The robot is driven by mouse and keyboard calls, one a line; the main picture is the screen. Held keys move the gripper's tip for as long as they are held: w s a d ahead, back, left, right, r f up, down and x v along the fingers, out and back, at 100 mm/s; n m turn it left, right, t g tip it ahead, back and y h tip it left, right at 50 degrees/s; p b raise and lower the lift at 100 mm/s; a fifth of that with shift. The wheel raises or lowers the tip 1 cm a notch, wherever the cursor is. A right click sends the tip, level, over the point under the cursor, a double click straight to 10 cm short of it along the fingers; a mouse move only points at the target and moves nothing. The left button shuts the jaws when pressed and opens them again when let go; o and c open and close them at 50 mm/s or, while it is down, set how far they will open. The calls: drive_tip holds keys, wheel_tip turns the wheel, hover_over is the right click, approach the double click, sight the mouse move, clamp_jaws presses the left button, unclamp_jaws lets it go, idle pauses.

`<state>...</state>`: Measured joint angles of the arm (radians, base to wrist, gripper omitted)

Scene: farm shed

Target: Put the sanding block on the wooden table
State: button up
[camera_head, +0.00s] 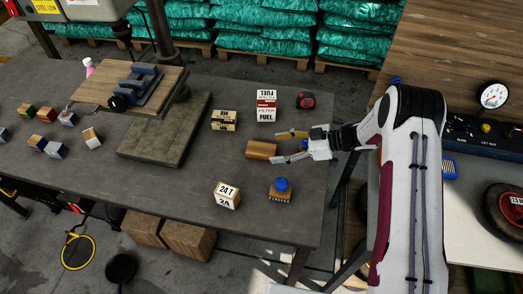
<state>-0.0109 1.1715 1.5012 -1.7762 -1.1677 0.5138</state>
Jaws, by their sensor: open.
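A brown block (261,149), which looks like the sanding block, lies on the dark grey workbench (310,215). My gripper (283,148) reaches in from the right with its two fingers spread. Its fingertips are close to the block's right end; I cannot tell whether they touch it or at what height they are. Nothing is seen held. A wooden table plate (95,91) of a drill-press-like machine stands at the left, with a dark vise (138,84) on it. A separate wooden surface (445,45) is at the upper right.
A FUEL box (267,103), a red-black tape measure (306,100), a yellowish labelled box (224,120), a white 24 T box (227,194) and a blue-knobbed brush (281,187) surround the block. Several small cubes lie far left. Panel with gauge (492,96) is right.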

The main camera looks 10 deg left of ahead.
sight(262, 148)
drive_tip(key=shift+r+x, duration=0.15)
drive_tip(key=shift+x, duration=1.15)
drive_tip(key=shift+r+x, duration=0.15)
drive_tip(key=shift+x, duration=1.1)
drive_tip(key=shift+a, duration=0.15)
drive_tip(key=c, duration=1.4)
drive_tip(key=shift+o, duration=0.2)
drive_tip(key=shift+r, duration=0.1)
wheel_tip(262, 148, up, 10)
